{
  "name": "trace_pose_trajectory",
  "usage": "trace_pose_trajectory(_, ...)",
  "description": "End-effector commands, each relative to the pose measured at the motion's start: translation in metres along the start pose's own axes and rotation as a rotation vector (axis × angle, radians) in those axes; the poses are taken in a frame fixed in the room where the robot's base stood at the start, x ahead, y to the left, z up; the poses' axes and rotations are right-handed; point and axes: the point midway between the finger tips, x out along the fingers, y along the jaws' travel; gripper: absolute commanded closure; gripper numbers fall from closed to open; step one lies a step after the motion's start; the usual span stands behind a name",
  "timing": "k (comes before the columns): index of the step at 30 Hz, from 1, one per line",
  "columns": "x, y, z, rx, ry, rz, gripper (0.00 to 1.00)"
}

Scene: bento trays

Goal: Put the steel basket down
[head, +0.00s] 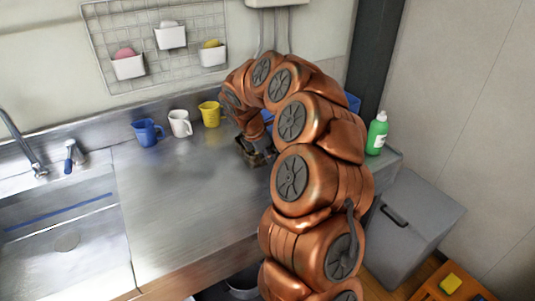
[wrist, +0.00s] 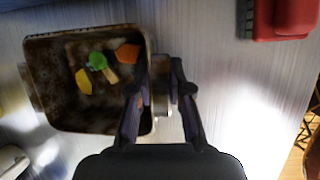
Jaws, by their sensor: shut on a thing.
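The steel basket (wrist: 88,35) is a dark, brownish open box on the left of the wrist view. Green, orange and yellow pieces lie inside it. My gripper (wrist: 162,78) is shut on the basket's right side, with its fingers at the wall there. In the head view my gripper is low over the counter (head: 185,200), right of the yellow mug, and my arm hides most of this spot. I cannot tell whether the basket's base touches the counter.
Blue (head: 147,132), white (head: 180,123) and yellow (head: 210,113) mugs stand along the back wall. A sink (head: 65,235) is at left. A green bottle (head: 377,133) stands at right, and part of a blue object (head: 353,102) shows behind my arm. A red object (wrist: 295,18) shows in the wrist view. The counter's middle is clear.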

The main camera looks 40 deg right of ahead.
Motion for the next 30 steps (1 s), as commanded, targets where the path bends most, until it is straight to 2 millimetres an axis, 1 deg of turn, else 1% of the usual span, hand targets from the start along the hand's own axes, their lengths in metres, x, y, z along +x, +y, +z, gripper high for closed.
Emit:
trace_pose_trajectory(10,0.0022,0.0002,0.0,0.001,-0.002,0.002,1.0)
trace_pose_trajectory(11,0.0024,0.0002,-0.0002,0.001,-0.002,0.002,0.8)
trace_pose_trajectory(18,0.0018,0.0005,-0.0004,0.001,-0.001,0.003,0.56)
trace_pose_trajectory(26,0.0015,0.0005,-0.0004,0.001,-0.001,0.003,0.56)
trace_pose_trajectory(30,-0.0045,0.0013,0.0003,0.001,-0.001,0.005,0.56)
